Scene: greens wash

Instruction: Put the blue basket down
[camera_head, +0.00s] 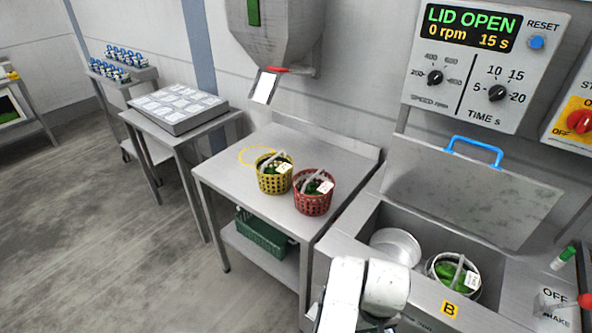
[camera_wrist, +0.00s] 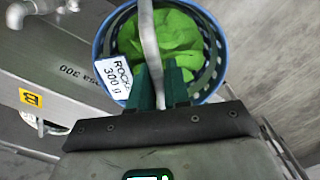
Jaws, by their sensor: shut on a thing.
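What lies directly under the basket is hidden. In the head view my white arm covers the bottom middle, and I cannot make out the blue basket there.
A yellow basket (camera_head: 268,186) and a red basket (camera_head: 312,204) stand on a steel table (camera_head: 240,194). The open-lidded machine has an empty-looking left well (camera_head: 395,242); its right well, by label B (camera_head: 449,308), holds another basket (camera_head: 472,291). Grey floor (camera_wrist: 268,40) shows beside the blue basket.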

